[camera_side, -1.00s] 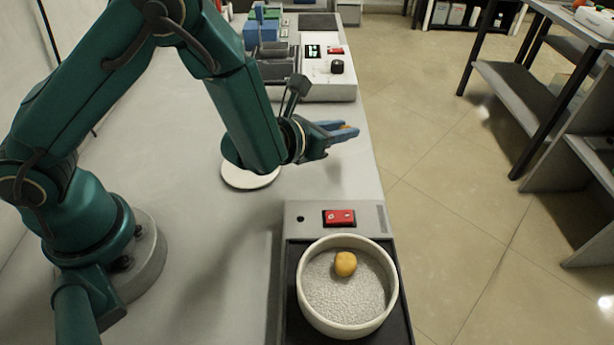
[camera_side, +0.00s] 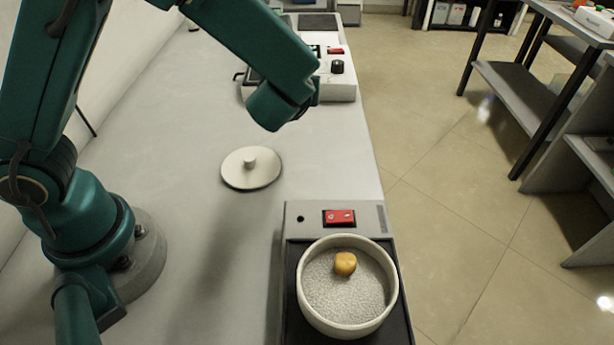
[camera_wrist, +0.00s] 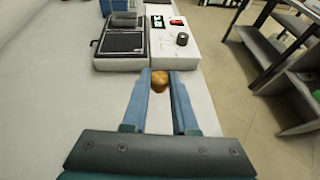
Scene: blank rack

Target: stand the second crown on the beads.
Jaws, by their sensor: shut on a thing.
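One yellow-gold crown (camera_side: 345,263) stands on the white beads (camera_side: 335,295) inside a round cream bowl (camera_side: 304,313). It sits toward the back of the bead bed. My gripper shows in the wrist view (camera_wrist: 160,82), its two blue fingers shut on a second, gold-brown crown (camera_wrist: 160,82) between the tips. In the side view my forearm and wrist hide the fingers and this crown. The held crown is away from the bowl, farther back over the bench.
The bowl rests on a black-topped unit with a red switch (camera_side: 339,217). A round white lid with a knob (camera_side: 251,168) lies on the bench to its left. A control box (camera_wrist: 172,42) with a black knob stands ahead at the back. The bench's left middle is clear.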

